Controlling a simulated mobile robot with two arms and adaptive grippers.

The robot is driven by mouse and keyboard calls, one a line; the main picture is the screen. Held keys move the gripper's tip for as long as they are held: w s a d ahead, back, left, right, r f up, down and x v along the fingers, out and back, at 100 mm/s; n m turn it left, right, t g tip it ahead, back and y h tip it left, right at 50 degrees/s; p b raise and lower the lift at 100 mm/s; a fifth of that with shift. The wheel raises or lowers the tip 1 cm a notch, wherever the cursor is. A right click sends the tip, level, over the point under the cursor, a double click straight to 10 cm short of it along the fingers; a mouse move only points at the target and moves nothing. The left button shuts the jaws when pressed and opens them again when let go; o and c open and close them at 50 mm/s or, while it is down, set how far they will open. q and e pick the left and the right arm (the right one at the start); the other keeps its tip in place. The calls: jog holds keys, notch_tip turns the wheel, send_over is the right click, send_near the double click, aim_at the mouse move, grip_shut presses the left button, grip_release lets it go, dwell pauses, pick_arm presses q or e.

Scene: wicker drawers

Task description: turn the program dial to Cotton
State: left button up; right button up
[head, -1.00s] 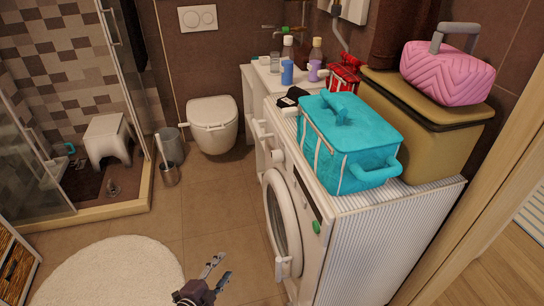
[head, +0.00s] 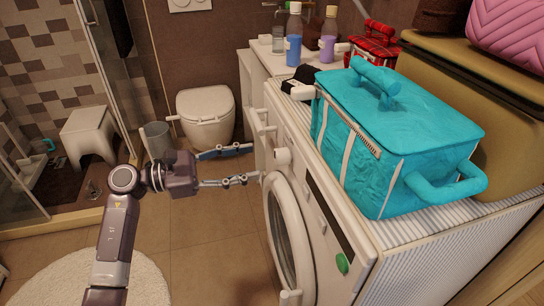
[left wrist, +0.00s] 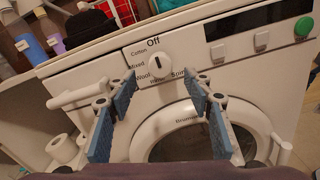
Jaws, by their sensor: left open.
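The white program dial (left wrist: 159,62) is on the washing machine's front panel (left wrist: 225,50) in the left wrist view. "Off" is printed above it, with "Cotton", "Mixed" and "Wool" on its left and a partly hidden label on its right. Its mark looks upward, towards "Off", but is small. In the head view the dial (head: 283,156) sticks out above the round door (head: 286,235). My left gripper (head: 250,165) is open and empty, facing the panel just short of the dial. In the left wrist view its fingers (left wrist: 163,82) spread to either side below the dial. My right gripper is out of view.
A green button (head: 342,263) sits at the panel's other end. A turquoise bag (head: 395,130) stands on the machine. The toilet (head: 206,118) is behind; the floor left of the machine is open.

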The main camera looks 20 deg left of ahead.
aim_at(275, 157)
pick_arm(q)
jog(key=x, duration=0.6)
jog(key=shift+w+d, duration=0.2)
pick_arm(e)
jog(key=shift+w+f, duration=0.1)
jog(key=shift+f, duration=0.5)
pick_arm(q)
jog(key=c, duration=1.2)
jog(key=shift+o, duration=0.2)
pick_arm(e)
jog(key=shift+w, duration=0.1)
pick_arm(q)
jog(key=shift+n+p, duration=0.35)
jog(key=shift+n, duration=0.05)
jog(key=n+p, duration=0.3)
jog(key=n, duration=0.3)
jog(key=shift+a, duration=0.1)
jog(key=shift+w+n+p, duration=0.1)
jog(key=shift+n+p, duration=0.2)
jog(key=shift+n, duration=0.3)
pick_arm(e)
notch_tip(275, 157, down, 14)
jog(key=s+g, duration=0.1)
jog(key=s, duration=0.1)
